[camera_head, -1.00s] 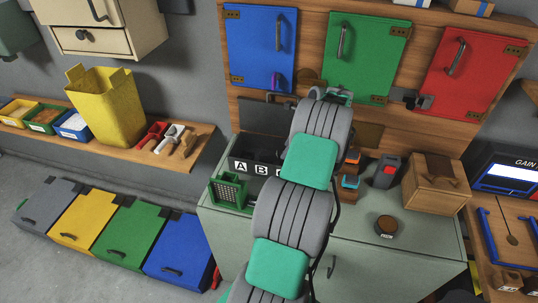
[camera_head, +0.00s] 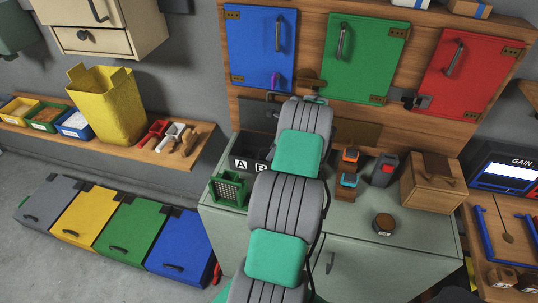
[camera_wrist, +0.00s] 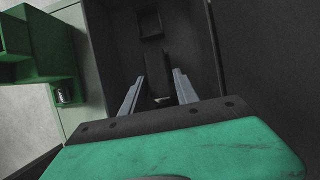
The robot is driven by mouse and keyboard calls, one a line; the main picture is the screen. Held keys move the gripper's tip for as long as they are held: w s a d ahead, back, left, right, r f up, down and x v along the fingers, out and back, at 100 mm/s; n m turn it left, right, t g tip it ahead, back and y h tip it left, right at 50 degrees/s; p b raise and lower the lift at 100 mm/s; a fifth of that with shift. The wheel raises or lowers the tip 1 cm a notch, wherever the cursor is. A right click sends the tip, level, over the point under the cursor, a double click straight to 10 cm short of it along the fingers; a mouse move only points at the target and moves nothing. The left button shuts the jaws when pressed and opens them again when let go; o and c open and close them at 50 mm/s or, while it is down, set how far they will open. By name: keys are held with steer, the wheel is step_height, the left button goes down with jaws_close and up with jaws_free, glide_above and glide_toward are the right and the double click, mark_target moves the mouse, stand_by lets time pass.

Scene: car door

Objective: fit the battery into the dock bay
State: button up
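The dark dock box with white letter labels (camera_head: 241,164) stands at the left of the cabinet top. Labels A and B show; my arm covers the part to their right. In the wrist view, my gripper (camera_wrist: 160,76) points into a dark walled bay (camera_wrist: 188,37). Its two grey fingers are apart. A dark upright strip lies between them, and I cannot tell whether it is the battery or part of the bay. No battery can be made out for certain. In the head view my arm hides the gripper.
A green basket (camera_head: 229,188) stands beside the dock and shows at the left in the wrist view (camera_wrist: 38,45). Right of my arm are orange and blue blocks (camera_head: 349,180), a dark device with a red part (camera_head: 384,170), a round puck (camera_head: 384,224) and a wooden box (camera_head: 434,184).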

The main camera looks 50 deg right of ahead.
jaws_close()
steer(key=shift+r, duration=0.1)
stand_by(0.4)
